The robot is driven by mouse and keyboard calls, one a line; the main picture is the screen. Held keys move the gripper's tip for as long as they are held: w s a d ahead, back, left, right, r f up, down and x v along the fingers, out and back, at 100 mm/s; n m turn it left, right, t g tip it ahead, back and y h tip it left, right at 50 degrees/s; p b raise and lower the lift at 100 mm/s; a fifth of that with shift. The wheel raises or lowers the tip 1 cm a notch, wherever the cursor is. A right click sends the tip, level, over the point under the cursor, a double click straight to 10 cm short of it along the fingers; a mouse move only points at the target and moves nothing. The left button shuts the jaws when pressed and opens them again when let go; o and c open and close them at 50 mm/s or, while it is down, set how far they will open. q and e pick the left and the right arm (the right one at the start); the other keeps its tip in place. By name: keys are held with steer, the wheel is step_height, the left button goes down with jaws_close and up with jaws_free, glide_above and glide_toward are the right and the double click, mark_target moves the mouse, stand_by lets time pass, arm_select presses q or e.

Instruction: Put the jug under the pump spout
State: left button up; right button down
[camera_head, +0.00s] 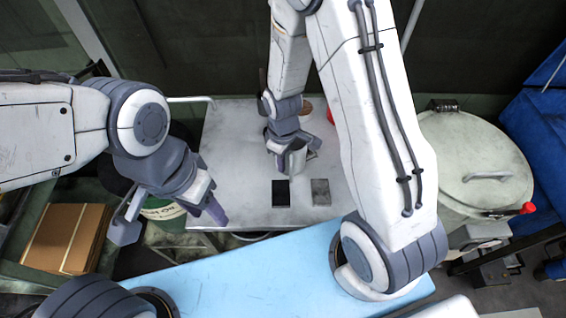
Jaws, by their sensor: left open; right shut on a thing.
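My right gripper (293,163) is over the metal table and shut on a small grey metallic vessel (298,157), which looks like the jug. The fingers and wrist hide part of it, and I cannot tell whether it touches the table. My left gripper (170,222) is open and empty at the left, in front of a green and white drum (163,212). A thin pale pipe (190,99) with a bent end reaches toward the table's back left corner. It may be the pump spout; the pump body is not clearly visible.
The metal table (232,150) bears a black square (281,193), a grey square (320,191) and a brown round thing (305,107). A cardboard box (68,238) stands at left. A large lidded vessel (472,160) stands at right. A light blue surface (250,280) lies in front.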

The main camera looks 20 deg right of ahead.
steer(key=shift+f, duration=0.4)
steer(key=shift+f, duration=0.1)
steer(key=c, duration=1)
jaws_free()
steer(key=shift+c, duration=0.2)
